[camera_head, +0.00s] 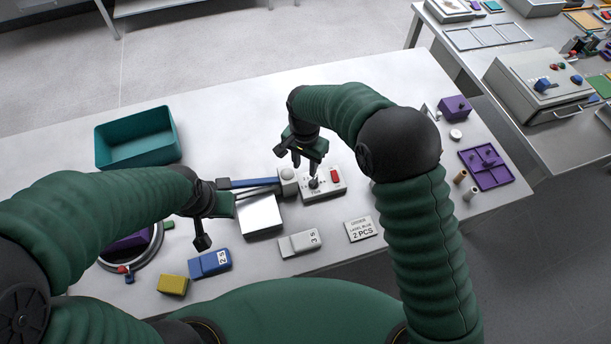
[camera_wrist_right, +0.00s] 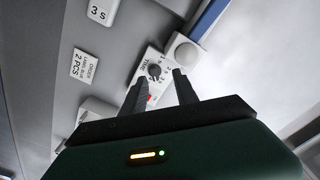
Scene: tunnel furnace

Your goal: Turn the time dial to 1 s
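The time dial is a dark round knob (camera_head: 314,183) on a small white control box (camera_head: 338,186) with a red switch. The knob (camera_wrist_right: 154,71) also shows in the right wrist view, beside the word TIME; its setting is too small to read. My right gripper (camera_head: 305,162) is above the box, close to the knob. In the right wrist view its two fingers (camera_wrist_right: 159,88) are apart with nothing between them, and the knob shows just beyond their tips. My left gripper (camera_head: 206,222) is over the table left of a silver plate; its fingers are partly hidden.
A blue bar (camera_head: 250,182) runs left from a pale round post (camera_head: 288,176) next to the box. A "3 S" block (camera_head: 300,243) and an order card (camera_head: 360,229) lie in front. A teal bin (camera_head: 137,138) and purple tray (camera_head: 486,166) stand farther off.

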